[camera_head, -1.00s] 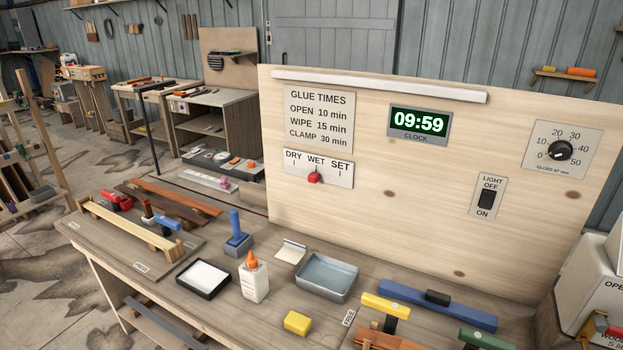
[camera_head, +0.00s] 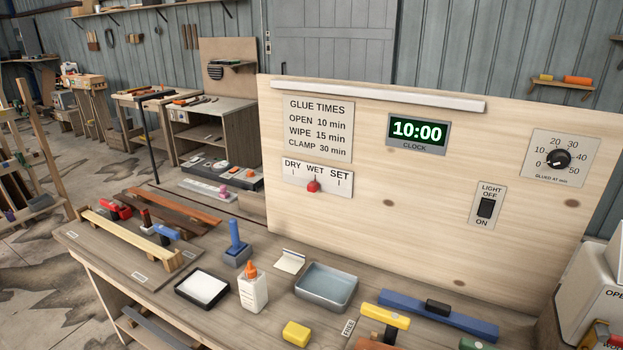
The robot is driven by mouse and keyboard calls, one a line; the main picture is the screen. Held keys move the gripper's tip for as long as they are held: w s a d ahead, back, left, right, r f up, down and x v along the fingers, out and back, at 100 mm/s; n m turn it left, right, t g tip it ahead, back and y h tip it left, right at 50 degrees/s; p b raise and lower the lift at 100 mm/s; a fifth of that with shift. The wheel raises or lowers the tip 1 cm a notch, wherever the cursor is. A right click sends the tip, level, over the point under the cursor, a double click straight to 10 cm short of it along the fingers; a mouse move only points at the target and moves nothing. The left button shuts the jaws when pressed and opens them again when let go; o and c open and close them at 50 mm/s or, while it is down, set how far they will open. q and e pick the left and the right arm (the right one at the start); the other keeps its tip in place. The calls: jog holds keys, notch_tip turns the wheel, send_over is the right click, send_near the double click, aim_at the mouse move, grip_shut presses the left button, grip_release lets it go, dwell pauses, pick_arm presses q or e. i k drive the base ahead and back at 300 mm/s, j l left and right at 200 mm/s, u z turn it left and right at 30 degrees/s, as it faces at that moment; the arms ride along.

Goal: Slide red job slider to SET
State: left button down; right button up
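The red job slider (camera_head: 313,186) sits on a white plate (camera_head: 330,190) marked DRY, WET and SET, low on the left of the upright wooden panel (camera_head: 430,220). The slider stands under WET, in the middle of the plate. The SET mark is at the plate's right end. Neither of my grippers shows in the head view.
On the panel are a clock (camera_head: 418,132) reading 10:00, a light switch (camera_head: 487,208) and a dial (camera_head: 559,159). On the bench below stand a glue bottle (camera_head: 253,290), a grey tray (camera_head: 326,287), a yellow block (camera_head: 296,333) and clamps. The panel's front is unobstructed.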

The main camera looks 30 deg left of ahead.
aim_at(313, 187)
jog(key=i+j+z, duration=0.15)
jog(key=j, duration=0.2)
jog(key=i+j+z, duration=0.15)
jog(key=j, duration=0.2)
jog(key=i+j+z, duration=0.15)
jog(key=j, duration=0.25)
